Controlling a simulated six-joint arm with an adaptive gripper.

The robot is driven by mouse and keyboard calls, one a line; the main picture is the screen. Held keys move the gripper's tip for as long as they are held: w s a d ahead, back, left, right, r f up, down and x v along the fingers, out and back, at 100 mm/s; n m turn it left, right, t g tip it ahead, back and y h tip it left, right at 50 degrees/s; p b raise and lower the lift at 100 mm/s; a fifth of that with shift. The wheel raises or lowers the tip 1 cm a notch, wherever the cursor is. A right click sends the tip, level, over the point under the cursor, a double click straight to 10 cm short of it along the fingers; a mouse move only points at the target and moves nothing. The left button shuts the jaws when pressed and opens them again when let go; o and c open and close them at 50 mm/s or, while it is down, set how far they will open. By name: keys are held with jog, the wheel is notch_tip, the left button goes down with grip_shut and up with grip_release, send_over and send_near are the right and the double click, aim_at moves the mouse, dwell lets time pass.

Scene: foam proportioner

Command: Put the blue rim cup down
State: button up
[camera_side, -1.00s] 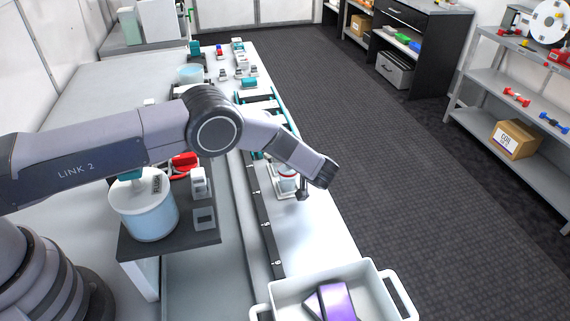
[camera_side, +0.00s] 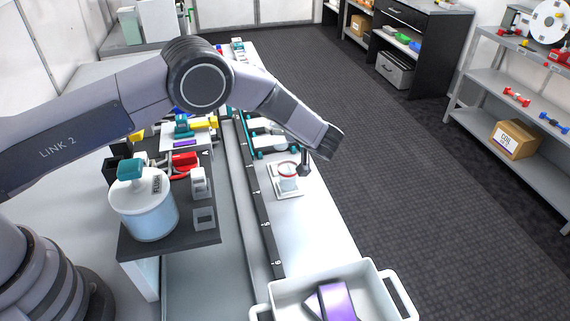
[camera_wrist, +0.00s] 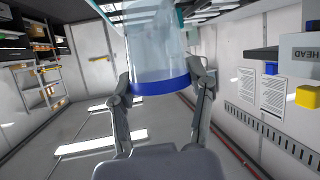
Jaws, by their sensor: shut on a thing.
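The blue rim cup (camera_wrist: 158,45) is clear, with a wide blue band along its lower edge in the wrist view. My gripper (camera_wrist: 161,78) is shut on it, one finger on each side. The cup's top runs out of the picture. In the side view my gripper (camera_side: 305,166) is above the right part of the bench, but I cannot pick out the blue rim cup there. A cup with a red rim (camera_side: 287,172) stands on a white plate (camera_side: 287,194), close to my gripper in the picture.
A white bin (camera_side: 381,302) with a purple item stands at the bench's near end. A lidded jar (camera_side: 150,216) stands on a dark stand at left. A dark numbered rail (camera_side: 266,232) runs along the bench. White surface in front of the plate is clear.

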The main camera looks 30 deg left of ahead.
jog(key=s+r, duration=0.6)
jog(key=s, duration=0.3)
jog(key=s+r, duration=0.6)
jog(key=s, duration=0.3)
send_over(288, 177)
jog(key=w+a, duration=0.1)
jog(key=w, duration=0.1)
notch_tip(288, 177, down, 13)
jog(key=shift+f, duration=0.3)
jog(key=shift+f, duration=0.3)
jog(key=o, duration=0.9)
jog(key=shift+o, duration=0.2)
